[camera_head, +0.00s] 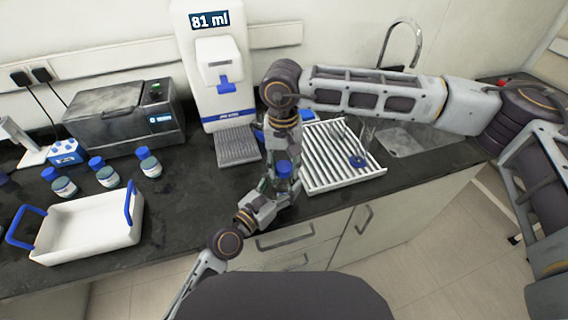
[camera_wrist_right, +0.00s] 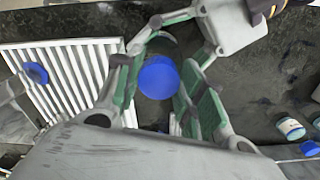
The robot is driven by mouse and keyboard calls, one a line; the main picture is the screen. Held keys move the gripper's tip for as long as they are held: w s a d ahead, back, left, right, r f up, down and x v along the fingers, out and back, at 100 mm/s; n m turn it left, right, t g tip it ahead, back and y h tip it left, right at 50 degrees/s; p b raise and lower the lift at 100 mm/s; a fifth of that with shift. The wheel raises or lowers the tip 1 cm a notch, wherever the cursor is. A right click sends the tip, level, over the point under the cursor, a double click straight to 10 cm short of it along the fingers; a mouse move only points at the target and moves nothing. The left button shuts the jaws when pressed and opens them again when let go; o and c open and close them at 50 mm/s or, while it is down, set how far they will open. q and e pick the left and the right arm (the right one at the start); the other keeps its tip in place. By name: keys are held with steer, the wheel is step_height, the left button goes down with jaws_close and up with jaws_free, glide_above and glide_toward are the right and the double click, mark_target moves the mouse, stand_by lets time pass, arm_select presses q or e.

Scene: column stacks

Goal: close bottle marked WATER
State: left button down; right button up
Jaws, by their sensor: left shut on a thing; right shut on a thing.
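A blue cap (camera_head: 285,169) sits between the fingertips of my right gripper (camera_head: 282,164), which reaches down from above. In the right wrist view the blue cap (camera_wrist_right: 158,77) shows round between the green finger pads of my right gripper (camera_wrist_right: 156,85), and the gripper is shut on it. My left gripper (camera_head: 279,190) comes in from below left and is shut just under the cap, apparently on the bottle's body. Part of my left gripper (camera_wrist_right: 178,32) shows at the top of the wrist view. The fingers hide the bottle and any WATER label.
A dispenser (camera_head: 215,65) reading 81 ml stands behind. A white drying rack (camera_head: 325,150) with a blue round piece (camera_head: 357,161) lies to the right, before the sink (camera_head: 412,140). Three blue-capped bottles (camera_head: 106,176), a white tray (camera_head: 85,232) and a grey machine (camera_head: 125,115) stand left.

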steer(key=m, duration=0.6)
steer(key=shift+w+a+m, duration=0.1)
steer(key=shift+a+m, duration=0.05)
steer(key=shift+m, duration=0.25)
steer(key=m, duration=0.7)
steer(key=shift+w, duration=0.1)
steer(key=m, duration=0.7)
steer(key=shift+w+a, duration=0.1)
steer(key=shift+w, duration=0.05)
steer(key=m, duration=0.6)
steer(key=shift+w+m, duration=0.1)
steer(key=shift+m, duration=0.2)
steer(key=m, duration=0.7)
steer(key=shift+w+d+f, duration=0.1)
steer(key=shift+d, duration=0.1)
steer(key=m, duration=0.7)
steer(key=shift+d, duration=0.15)
steer(key=m, duration=0.9)
steer(key=shift+d, duration=0.1)
steer(key=shift+s+m, duration=0.25)
steer(key=shift+m, duration=0.55)
steer(key=shift+s+a+m, duration=0.15)
steer(key=shift+a+m, duration=0.25)
steer(key=shift+m, duration=1.2)
steer(key=shift+d+m, duration=0.35)
steer(key=shift+m, duration=0.15)
